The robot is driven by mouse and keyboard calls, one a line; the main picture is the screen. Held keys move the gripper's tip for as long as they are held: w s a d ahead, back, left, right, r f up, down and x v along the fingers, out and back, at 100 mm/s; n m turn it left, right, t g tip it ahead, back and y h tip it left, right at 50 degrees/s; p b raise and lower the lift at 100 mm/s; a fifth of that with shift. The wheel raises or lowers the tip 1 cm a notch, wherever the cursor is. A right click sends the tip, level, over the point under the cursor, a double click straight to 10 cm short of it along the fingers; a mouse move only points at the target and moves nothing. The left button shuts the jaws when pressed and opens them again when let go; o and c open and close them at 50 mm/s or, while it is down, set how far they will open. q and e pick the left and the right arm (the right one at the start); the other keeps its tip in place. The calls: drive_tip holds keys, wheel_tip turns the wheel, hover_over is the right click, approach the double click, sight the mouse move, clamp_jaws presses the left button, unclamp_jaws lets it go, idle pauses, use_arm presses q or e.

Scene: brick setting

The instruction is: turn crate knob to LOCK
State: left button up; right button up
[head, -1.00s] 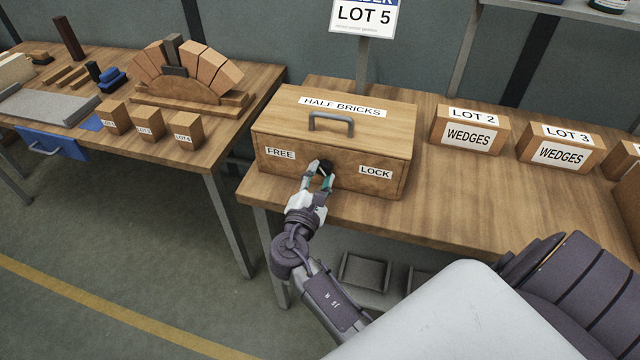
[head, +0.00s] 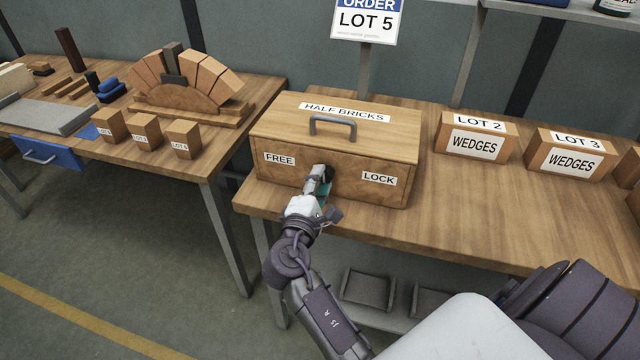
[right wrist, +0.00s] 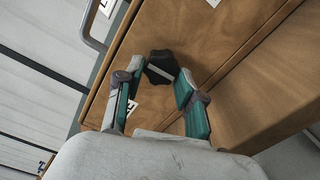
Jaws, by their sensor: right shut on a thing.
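The wooden crate (head: 290,178) labelled HALF BRICKS stands on the bench. Its front bears a FREE label (head: 280,159) on the left and a LOCK label (head: 379,179) on the right. The dark lobed knob (right wrist: 160,67) sits between them and has a pale bar across its face. In the head view the knob (head: 329,172) is partly hidden by my fingers. My right gripper (head: 321,178) is shut on the knob; in the right wrist view its two fingers (right wrist: 158,78) stand on either side of it. I cannot tell exactly where the knob points. My left gripper is out of view.
The crate lid has a grey handle (head: 333,125). Boxes marked LOT 2 (head: 440,138) and LOT 3 (head: 533,158) stand to the right. The bench top (head: 450,220) in front of them is clear. Another table (head: 215,150) with a brick arch is on the left.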

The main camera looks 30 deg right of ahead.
drive_tip(key=o, duration=1.1)
drive_tip(key=shift+o, duration=0.2)
